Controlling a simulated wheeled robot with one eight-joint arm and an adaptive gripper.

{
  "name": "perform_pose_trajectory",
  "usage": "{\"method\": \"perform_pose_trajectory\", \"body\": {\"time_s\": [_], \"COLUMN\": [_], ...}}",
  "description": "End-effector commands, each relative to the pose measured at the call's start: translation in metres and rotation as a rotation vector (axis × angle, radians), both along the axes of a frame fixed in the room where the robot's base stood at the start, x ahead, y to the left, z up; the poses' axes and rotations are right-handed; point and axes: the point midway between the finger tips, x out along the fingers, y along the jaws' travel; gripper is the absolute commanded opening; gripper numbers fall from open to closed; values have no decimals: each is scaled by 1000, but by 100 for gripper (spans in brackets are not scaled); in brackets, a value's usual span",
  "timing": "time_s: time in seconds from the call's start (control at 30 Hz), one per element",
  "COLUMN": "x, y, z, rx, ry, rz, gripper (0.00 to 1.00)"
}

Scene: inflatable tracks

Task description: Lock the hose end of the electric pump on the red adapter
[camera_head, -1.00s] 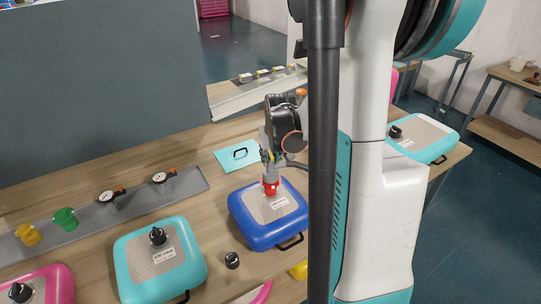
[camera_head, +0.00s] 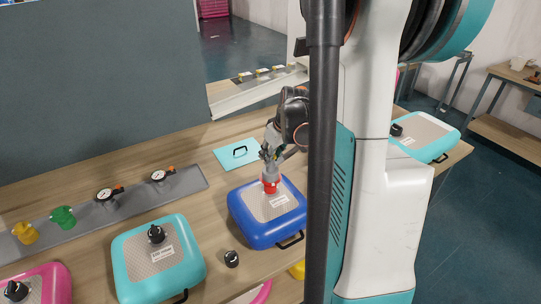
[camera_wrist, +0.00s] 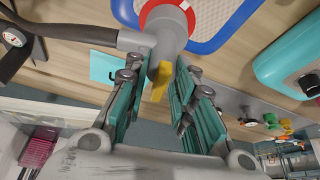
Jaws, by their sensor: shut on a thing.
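The red adapter (camera_head: 270,187) sits upright on the blue inflatable (camera_head: 250,222), and its red ring shows at the top of the wrist view (camera_wrist: 157,5). The grey hose end (camera_head: 270,172) stands on the adapter and appears seated against it. Its grey body (camera_wrist: 168,24) and yellow lever (camera_wrist: 161,82) show in the wrist view, with the dark hose (camera_wrist: 85,35) running left. My gripper (camera_head: 269,156) is above the adapter, its teal fingers (camera_wrist: 157,75) shut around the hose end near the lever. The exact finger contact and the lock's state cannot be told.
A teal inflatable (camera_head: 135,262) and a small black cap (camera_head: 232,259) lie to the left. A grey strip (camera_head: 135,207) holds gauges and yellow and green adapters. A teal panel (camera_head: 225,157) lies behind. My column hides part of the table.

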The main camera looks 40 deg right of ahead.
Motion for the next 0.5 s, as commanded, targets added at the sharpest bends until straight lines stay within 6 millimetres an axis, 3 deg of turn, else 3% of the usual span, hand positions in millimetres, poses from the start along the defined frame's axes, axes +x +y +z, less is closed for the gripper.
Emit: {"method": "perform_pose_trajectory", "body": {"time_s": [0.33, 0.5], "x": [0, 0], "y": [0, -1], "z": [0, -1], "rx": [0, 1], "ry": [2, 1], "rz": [34, 202], "gripper": [0, 0]}}
